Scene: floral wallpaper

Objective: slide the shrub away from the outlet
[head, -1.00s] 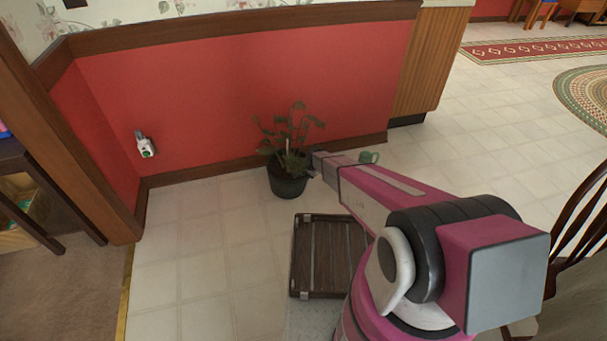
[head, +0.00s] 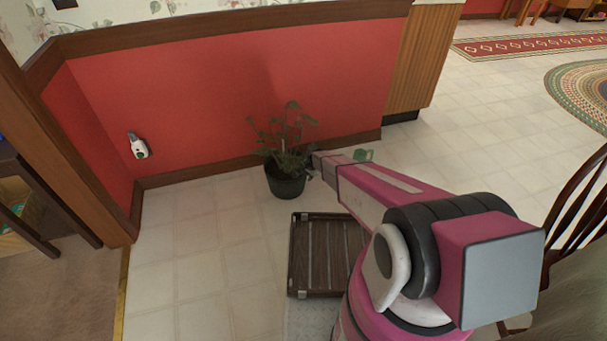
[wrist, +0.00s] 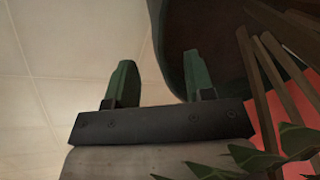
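The shrub (head: 285,125) is a leafy green plant in a dark round pot (head: 285,184), standing upright on the floor by the red wall. The outlet (head: 138,146) is on the wall at left, with a white and green device on it, well left of the pot. My gripper (head: 312,167) is at the pot's right side, near its rim. In the wrist view, its two green fingers (wrist: 160,82) are spread apart. The right finger overlaps the pot's dark opening, near brown stems; the left finger is over floor. Contact with the rim is unclear.
A green cup-like thing (head: 363,155) shows behind my arm. A dark slatted tray (head: 302,293) lies in front of the pot. A wooden cabinet (head: 425,60) stands at the wall's right end, and a chair (head: 580,225) is at far right. Tiled floor is clear left of the pot.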

